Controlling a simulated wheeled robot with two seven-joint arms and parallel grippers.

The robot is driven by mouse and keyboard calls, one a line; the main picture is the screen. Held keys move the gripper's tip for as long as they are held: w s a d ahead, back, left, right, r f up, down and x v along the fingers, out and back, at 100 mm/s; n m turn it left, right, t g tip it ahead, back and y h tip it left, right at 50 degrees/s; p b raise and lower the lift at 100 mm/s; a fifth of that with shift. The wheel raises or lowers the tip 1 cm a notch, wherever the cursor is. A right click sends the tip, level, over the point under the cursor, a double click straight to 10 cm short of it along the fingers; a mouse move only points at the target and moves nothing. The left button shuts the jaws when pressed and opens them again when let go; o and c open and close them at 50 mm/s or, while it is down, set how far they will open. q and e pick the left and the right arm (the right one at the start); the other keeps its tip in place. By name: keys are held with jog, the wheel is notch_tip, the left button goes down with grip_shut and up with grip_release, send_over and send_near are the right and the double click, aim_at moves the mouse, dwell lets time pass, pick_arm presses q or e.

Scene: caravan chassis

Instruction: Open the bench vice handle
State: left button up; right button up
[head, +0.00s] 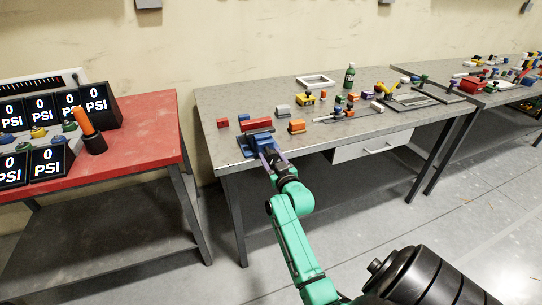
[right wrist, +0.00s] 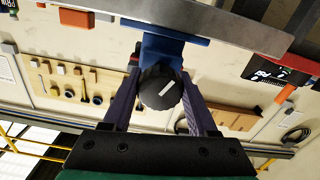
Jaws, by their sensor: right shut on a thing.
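The blue bench vice (head: 256,142) sits at the near left corner of the grey workbench. In the right wrist view its blue body (right wrist: 165,47) shows above the handle. The handle (right wrist: 159,88) is a dark round knob with a white bar mark on its face. My right gripper (head: 270,156) reaches the front of the vice from below, and its purple fingers lie on either side of the knob. It is shut on the handle. In the head view the gripper hides the handle. My left gripper is in neither view.
A red block (head: 256,124) stands behind the vice. An orange block (head: 297,127), a grey block (head: 283,110) and several small parts lie to the right on the grey workbench (head: 230,100). A red table (head: 135,140) with PSI displays stands to the left across a gap.

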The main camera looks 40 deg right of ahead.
jog(key=n, duration=0.2)
jog(key=shift+r+n, duration=0.2)
jog(key=shift+n, duration=0.1)
jog(key=shift+r+n, duration=0.1)
jog(key=shift+n, duration=1.2)
jog(key=shift+r, duration=0.1)
jog(key=o, duration=1.4)
jog(key=shift+w, duration=0.15)
jog(key=shift+w+d+f, duration=0.1)
jog(key=shift+d+f, duration=0.05)
jog(key=shift+f, duration=0.2)
jog(key=b+v, duration=0.1)
jog(key=v, duration=1.3)
jog(key=shift+s, duration=0.3)
